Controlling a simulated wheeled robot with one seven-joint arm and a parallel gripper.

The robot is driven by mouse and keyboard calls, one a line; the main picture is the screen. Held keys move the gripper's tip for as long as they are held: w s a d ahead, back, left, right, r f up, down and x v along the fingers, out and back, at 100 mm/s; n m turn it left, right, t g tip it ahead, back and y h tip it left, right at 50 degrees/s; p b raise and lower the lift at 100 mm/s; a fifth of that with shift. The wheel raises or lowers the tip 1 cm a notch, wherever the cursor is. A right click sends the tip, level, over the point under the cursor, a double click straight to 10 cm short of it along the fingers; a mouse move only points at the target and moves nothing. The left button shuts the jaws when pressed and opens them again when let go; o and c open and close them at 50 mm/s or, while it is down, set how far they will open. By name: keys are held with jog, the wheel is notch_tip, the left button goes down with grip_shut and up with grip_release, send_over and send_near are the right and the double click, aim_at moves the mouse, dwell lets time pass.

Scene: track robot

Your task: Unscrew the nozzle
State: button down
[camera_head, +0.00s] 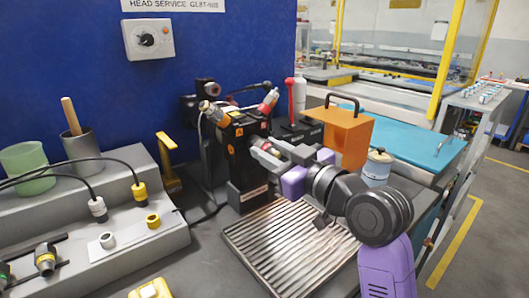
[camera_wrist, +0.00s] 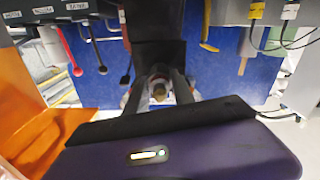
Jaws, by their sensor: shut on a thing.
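A black machine head (camera_head: 247,165) with orange warning labels stands upright in front of the blue panel. My gripper (camera_head: 258,147) reaches it from the right, with its fingertips at the head's front face. In the wrist view my gripper (camera_wrist: 160,88) has its two dark fingers closed around a small, pale and brownish round part, the nozzle (camera_wrist: 159,92). The nozzle is still at the head's face, as far as I can see. In the head view the fingers hide the nozzle, and its thread cannot be seen.
A ribbed metal tray (camera_head: 285,250) lies below my arm. An orange box (camera_head: 345,135) and a white canister (camera_head: 376,168) stand close to the right. A grey stepped block (camera_head: 130,215) at left holds yellow and white fittings. A yellow bracket (camera_head: 168,160) stands left of the head.

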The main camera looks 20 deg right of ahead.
aim_at(277, 155)
jog(key=n+b, duration=0.2)
jog(key=n, duration=0.2)
jog(key=shift+f+b, duration=0.1)
jog(key=shift+b, duration=0.25)
jog(key=c, duration=1)
grip_release()
jog(key=shift+p+v, duration=0.35)
jog(key=shift+v, duration=3.6)
